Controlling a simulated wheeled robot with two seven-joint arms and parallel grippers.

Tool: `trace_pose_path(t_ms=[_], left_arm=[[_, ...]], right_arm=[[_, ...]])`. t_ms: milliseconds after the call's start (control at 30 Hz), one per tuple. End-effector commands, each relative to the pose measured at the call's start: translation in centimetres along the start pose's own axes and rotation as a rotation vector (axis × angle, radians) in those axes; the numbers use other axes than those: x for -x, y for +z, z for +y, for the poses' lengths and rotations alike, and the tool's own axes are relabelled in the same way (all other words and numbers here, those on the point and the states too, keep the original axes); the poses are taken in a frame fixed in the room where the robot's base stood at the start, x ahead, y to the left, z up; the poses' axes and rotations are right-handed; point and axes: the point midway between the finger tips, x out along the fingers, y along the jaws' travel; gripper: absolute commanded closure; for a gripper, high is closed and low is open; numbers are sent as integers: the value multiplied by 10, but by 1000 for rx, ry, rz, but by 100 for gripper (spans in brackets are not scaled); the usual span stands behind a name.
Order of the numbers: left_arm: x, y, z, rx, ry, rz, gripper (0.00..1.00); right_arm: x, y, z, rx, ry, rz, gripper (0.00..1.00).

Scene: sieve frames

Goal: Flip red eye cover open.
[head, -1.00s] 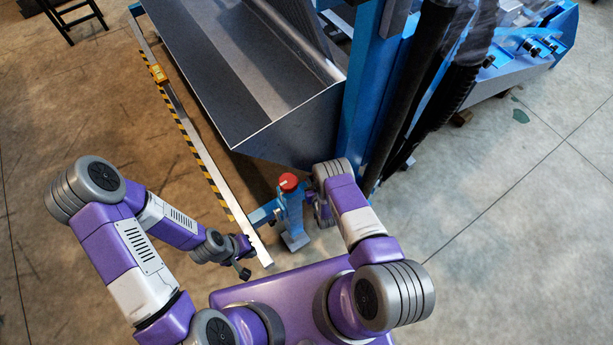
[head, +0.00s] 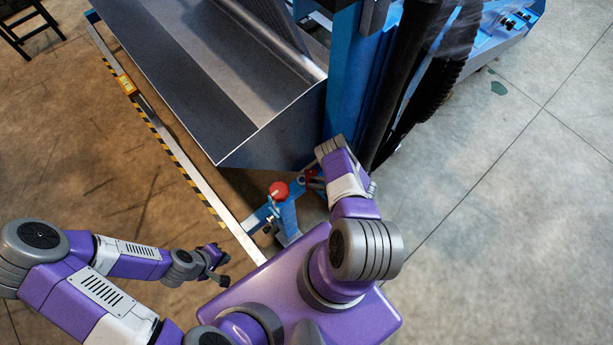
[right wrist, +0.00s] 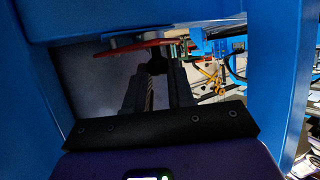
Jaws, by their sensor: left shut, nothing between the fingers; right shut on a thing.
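The red eye cover (right wrist: 140,47) shows in the right wrist view as a thin, flat red piece lying across the tips of my right gripper's dark fingers (right wrist: 157,68). The fingers are shut on it, within a blue frame; the exact contact is dark. In the head view a small red part of the cover (head: 311,178) shows beside my right gripper (head: 317,184), which is partly hidden by its own wrist. My left gripper (head: 221,265) is shut and empty, low at the left, apart from the cover.
A blue post with a round red top (head: 279,190) stands just left of my right gripper. A grey metal trough (head: 235,90) and a blue column (head: 344,80) rise behind. A striped rail (head: 178,150) runs along the left. The floor at right is clear.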

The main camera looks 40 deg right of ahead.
Motion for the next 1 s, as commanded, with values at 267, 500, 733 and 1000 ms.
trace_pose_path(t_ms=[267, 500, 733, 1000], left_arm=[[-10, 0, -4, 1, 0, -1, 100], [-13, 0, -5, 1, 0, -1, 100], [-13, 0, -5, 1, 0, -1, 100], [-13, 0, -5, 1, 0, 0, 100]], right_arm=[[13, 8, 3, 55, -122, 0, 100], [16, 8, 4, 72, -166, 0, 100], [16, 8, 4, 74, -172, 0, 100], [16, 8, 4, 73, -172, 1, 67]])
